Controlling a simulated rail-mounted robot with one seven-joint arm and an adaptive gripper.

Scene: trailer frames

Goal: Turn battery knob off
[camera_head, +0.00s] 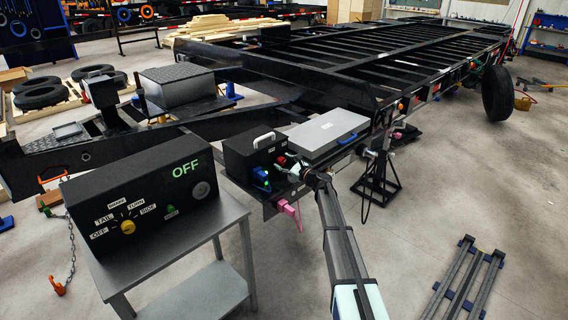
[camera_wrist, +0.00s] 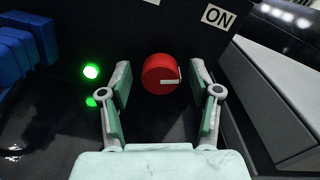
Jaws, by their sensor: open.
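The red battery knob (camera_wrist: 158,70) is on the front of a black box (camera_head: 240,155), with a white line on it that points to the right in the wrist view. An "ON" label (camera_wrist: 217,16) is above and right of the knob. A green light (camera_wrist: 91,71) glows to its left. My gripper (camera_wrist: 161,82) is open, with one finger on each side of the knob and gaps visible between. In the head view, the knob is a small red spot (camera_head: 281,160) just beyond my gripper (camera_head: 296,170).
Blue connectors (camera_wrist: 22,52) are left of the knob. A grey case (camera_head: 327,134) lies right of the black box. A control panel (camera_head: 140,195) reading "OFF" stands on a grey table (camera_head: 190,287) at the left.

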